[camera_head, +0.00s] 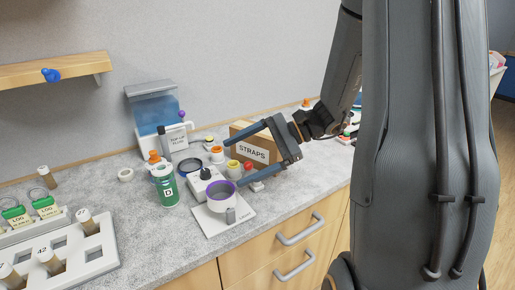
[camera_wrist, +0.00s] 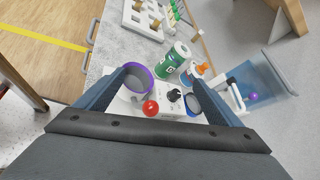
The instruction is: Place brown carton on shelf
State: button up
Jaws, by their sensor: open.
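The brown carton (camera_head: 240,131) with a white "STRAPS" label stands at the back of the grey counter in the head view, partly hidden by my gripper. I cannot make it out in the wrist view. The wooden shelf (camera_head: 40,75) is on the wall at the upper left and carries a small blue object (camera_head: 51,75). My gripper (camera_head: 233,163) is open in front of the carton. In the wrist view my gripper (camera_wrist: 162,76) has nothing between its fingers, which point toward the purple-rimmed cup and the green bottle.
The purple-rimmed cup (camera_head: 221,195), white knobbed device (camera_head: 199,184) and green bottle (camera_head: 166,188) crowd the counter before the carton. Vial racks (camera_head: 94,249) are at left. Drawer handles (camera_head: 300,229) project in front.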

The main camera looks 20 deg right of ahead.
jog(key=w+d+r+m+t+y, duration=0.2)
jog(key=w+d+r+m+t, duration=0.2)
jog(key=w+d+t, duration=0.3)
jog(key=m+t+h+b, duration=0.2)
jog(key=m+t, duration=0.2)
jog(key=m, duration=0.2)
send_over(280, 157)
jog(key=w, duration=0.2)
notch_tip(280, 157, down, 6)
jog(key=shift+a, duration=0.1)
jog(key=f+m+h, duration=0.1)
jog(key=f, duration=0.2)
jog(key=d+f+m+h, duration=0.1)
jog(key=f, duration=0.2)
jog(key=d+f+m+b, duration=0.1)
jog(key=f+m, duration=0.1)
jog(key=f, duration=0.1)
jog(key=shift+w+t+h, duration=0.25)
jog(key=shift+t+h, duration=0.15)
jog(key=shift+w+a+f, duration=0.1)
jog(key=shift+w+f, duration=0.05)
jog(key=shift+f, duration=0.05)
jog(key=p+x, duration=0.1)
jog(key=x, duration=0.2)
jog(key=p+x, duration=0.2)
jog(key=x, duration=0.1)
jog(key=shift+w+a, duration=0.1)
jog(key=shift+a, duration=0.3)
jog(key=shift+w+a, duration=0.15)
jog(key=shift+w, duration=0.2)
